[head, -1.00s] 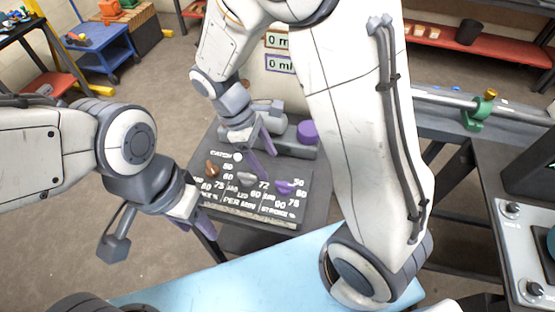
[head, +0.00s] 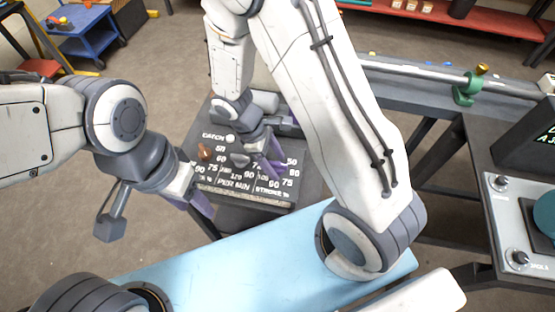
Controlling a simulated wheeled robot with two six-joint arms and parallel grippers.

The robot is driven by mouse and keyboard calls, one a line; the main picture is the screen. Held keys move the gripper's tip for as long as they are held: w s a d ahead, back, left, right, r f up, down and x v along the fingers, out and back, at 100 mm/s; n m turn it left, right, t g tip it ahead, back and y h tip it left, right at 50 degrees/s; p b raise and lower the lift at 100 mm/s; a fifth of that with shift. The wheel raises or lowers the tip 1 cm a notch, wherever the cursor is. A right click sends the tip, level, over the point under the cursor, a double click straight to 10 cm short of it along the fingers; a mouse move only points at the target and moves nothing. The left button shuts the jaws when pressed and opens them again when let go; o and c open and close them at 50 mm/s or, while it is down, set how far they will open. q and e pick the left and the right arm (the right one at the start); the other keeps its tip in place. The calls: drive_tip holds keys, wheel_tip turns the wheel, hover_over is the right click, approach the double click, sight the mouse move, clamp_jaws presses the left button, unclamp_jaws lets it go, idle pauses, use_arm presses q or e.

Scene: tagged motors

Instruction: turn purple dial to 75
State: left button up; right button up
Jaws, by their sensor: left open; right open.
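The dial panel (head: 240,197) is a dark sloped board with white numbers, low in the middle of the head view. It carries a brown dial (head: 205,152) at left and a grey dial (head: 240,159) in the middle. The purple dial's place is at the right, by the numbers 50, 90 and 75. My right gripper (head: 271,170) is open there, its purplish fingers covering most of the dial. I cannot tell which way the dial points or whether the fingers touch it. My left gripper (head: 207,208) is open and empty, at the panel's lower left.
A light blue surface (head: 230,262) lies in front of the panel. A console with knobs (head: 515,225) stands at right. A rail with a green clamp (head: 466,90) runs behind it. A blue cart (head: 85,30) is at the far left.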

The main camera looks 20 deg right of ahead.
clamp_jaws()
drive_tip(key=shift+s+d, duration=0.1)
drive_tip(key=shift+d, duration=0.25)
drive_tip(key=shift+a, duration=0.25)
drive_tip(key=shift+a, duration=0.1)
idle(0.7)
unclamp_jaws()
drive_tip(key=shift+a, duration=0.1)
